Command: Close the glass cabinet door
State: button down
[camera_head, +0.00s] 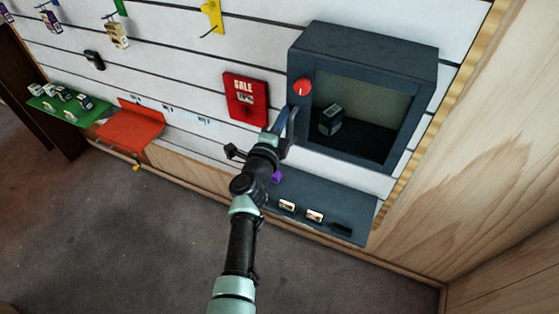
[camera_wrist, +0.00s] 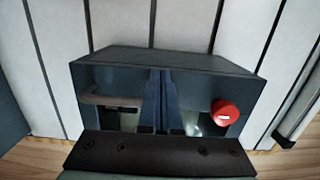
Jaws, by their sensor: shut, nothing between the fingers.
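The dark grey cabinet (camera_head: 365,45) hangs on the slatted wall at the upper right of the head view. A dark frame surrounds its glass front (camera_head: 375,105), and a small dark box (camera_head: 330,119) shows behind it. A red round knob (camera_head: 303,87) sits at the front's left side. In the wrist view the cabinet (camera_wrist: 165,60) fills the middle, with the red knob (camera_wrist: 225,112) at right. My gripper (camera_head: 291,112) is just below the knob by the cabinet's left edge; its fingers (camera_wrist: 161,80) are together and empty. I cannot tell whether they touch the door, or how far it is open.
A red SALE sign (camera_head: 245,99) is on the wall left of the cabinet. A dark shelf (camera_head: 330,205) with small items is below it. Red (camera_head: 130,128) and green (camera_head: 65,112) shelves are farther left. A wooden wall (camera_head: 480,160) stands close at right. The floor is clear.

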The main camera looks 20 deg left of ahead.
jog(key=shift+w+r, duration=0.15)
jog(key=shift+r, duration=0.4)
jog(key=s+f+p, duration=0.1)
jog(key=s+p, duration=0.4)
jog(key=s, duration=0.8)
jog(key=shift+d, duration=0.4)
